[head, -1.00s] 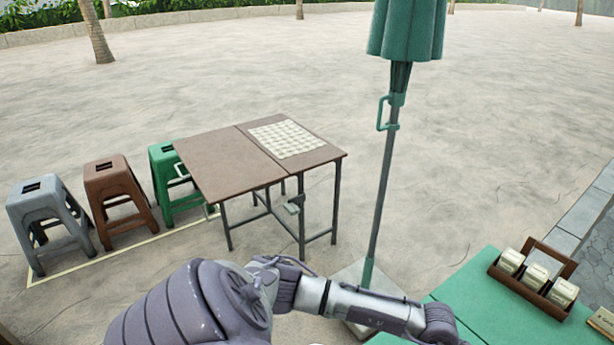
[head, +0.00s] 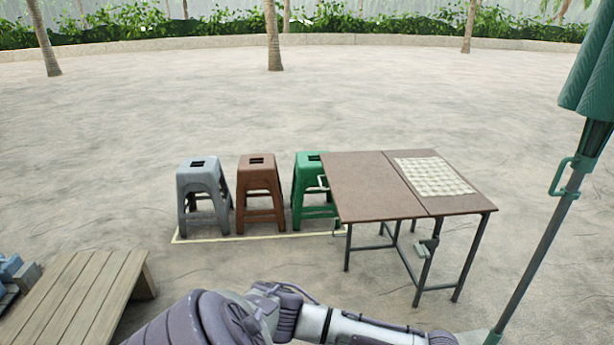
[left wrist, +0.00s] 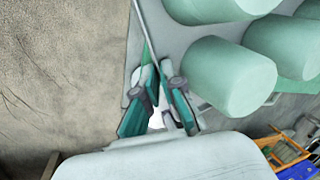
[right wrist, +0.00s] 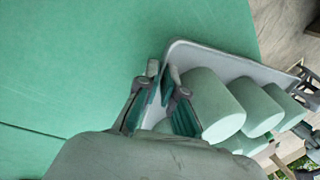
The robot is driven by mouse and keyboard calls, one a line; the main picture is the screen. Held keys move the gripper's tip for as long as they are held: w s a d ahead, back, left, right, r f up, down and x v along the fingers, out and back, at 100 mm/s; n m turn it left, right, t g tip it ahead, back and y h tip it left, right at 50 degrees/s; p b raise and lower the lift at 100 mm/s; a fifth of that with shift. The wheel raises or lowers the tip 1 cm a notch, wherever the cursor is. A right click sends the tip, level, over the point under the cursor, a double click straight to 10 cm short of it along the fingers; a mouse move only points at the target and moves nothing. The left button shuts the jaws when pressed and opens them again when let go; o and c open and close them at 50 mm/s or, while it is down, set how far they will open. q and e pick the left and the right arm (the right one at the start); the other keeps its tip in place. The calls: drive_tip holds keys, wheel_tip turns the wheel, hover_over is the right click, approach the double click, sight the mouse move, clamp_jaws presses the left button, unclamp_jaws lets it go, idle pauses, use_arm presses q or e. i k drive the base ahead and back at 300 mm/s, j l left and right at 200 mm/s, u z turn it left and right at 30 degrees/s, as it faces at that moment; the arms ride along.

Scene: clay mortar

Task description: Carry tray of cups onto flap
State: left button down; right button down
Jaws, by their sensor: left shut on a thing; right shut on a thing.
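The tray is pale grey with a raised rim and shows in the left wrist view (left wrist: 176,40) and the right wrist view (right wrist: 200,52). Several pale green cups (left wrist: 228,77) stand on it, also in the right wrist view (right wrist: 212,103). My left gripper (left wrist: 160,78) is shut on one part of the rim, my right gripper (right wrist: 160,78) on another. Neither gripper nor the tray shows in the head view. A brown folding table (head: 440,207) stands ahead to the right; its left leaf, seemingly the flap (head: 368,188), is level and bare.
A checkered mat (head: 433,176) lies on the table's right half. Grey (head: 203,195), brown (head: 260,192) and green (head: 305,185) stools stand left of it. A closed umbrella (head: 570,185) is at right, a wooden platform (head: 75,295) at lower left. A green tabletop (right wrist: 90,60) shows by the tray.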

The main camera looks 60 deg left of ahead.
sight(363, 179)
drive_tip(key=u, duration=1.4)
drive_tip(key=i+u, duration=0.3)
drive_tip(key=i+l+u, duration=0.3)
drive_tip(key=i, duration=0.2)
drive_tip(key=i+l, duration=0.2)
drive_tip(key=i, duration=0.25)
drive_tip(key=i+l, duration=0.15)
drive_tip(key=i, duration=0.3)
drive_tip(key=i+l, duration=0.2)
drive_tip(key=i, duration=0.25)
drive_tip(key=i+l, duration=0.2)
drive_tip(key=i, duration=0.25)
drive_tip(key=i+l, duration=0.2)
drive_tip(key=i, duration=0.2)
drive_tip(key=i+l, duration=0.15)
drive_tip(key=i, duration=0.3)
